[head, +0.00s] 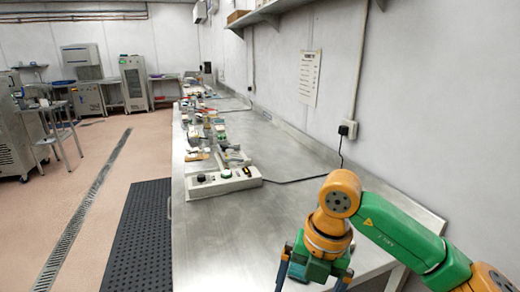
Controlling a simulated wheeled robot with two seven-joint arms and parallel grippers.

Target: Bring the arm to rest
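My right arm comes in from the right in the head view, with green links and orange joints. It bends down over the near right end of the steel bench (225,235). My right gripper (310,286) points downward at the bottom edge of the picture. Its fingertips are cut off by the frame, so I cannot tell whether it is open or shut, or whether it holds anything. My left gripper and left arm are not in view.
A pale control box (222,184) with knobs sits on the bench, its cable running right to a wall socket (348,129). Many small items lie farther back. A black mat (140,240) covers the floor left of the bench. The bench's near surface is clear.

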